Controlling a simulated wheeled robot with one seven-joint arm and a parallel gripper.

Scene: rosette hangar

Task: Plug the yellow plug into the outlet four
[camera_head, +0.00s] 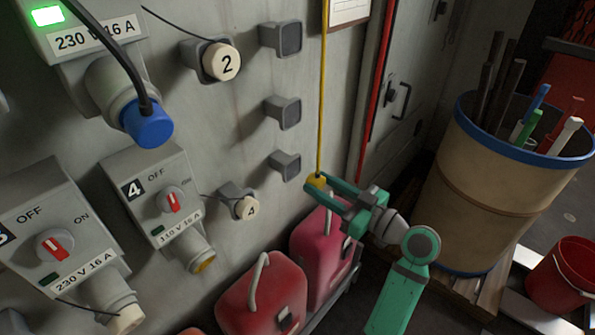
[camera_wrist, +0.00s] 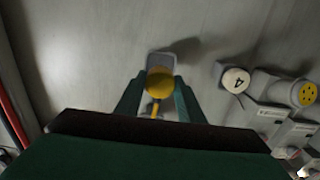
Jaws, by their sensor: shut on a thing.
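The yellow plug (camera_head: 316,182) is between the fingers of my gripper (camera_head: 322,187), with its yellow cable (camera_head: 322,90) running straight up. In the wrist view the plug (camera_wrist: 160,83) sits between both green fingertips, in front of a grey wall holder (camera_wrist: 162,58); I cannot tell if they touch. Outlet four (camera_head: 150,195) is the grey box marked 4 at the left, its red switch at OFF. Its yellow socket (camera_head: 205,265) faces down and right; the wrist view shows the uncovered socket face with holes (camera_wrist: 308,93). The cap marked 4 (camera_head: 246,208) is on a holder beside it.
Empty grey holders (camera_head: 283,112) line the wall above the plug. Red canisters (camera_head: 265,295) stand below. Other outlets include one with a blue plug (camera_head: 148,122). A barrel (camera_head: 500,180) of rods and a red bucket (camera_head: 565,275) stand at right. Wall between plug and outlet four bears the cap.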

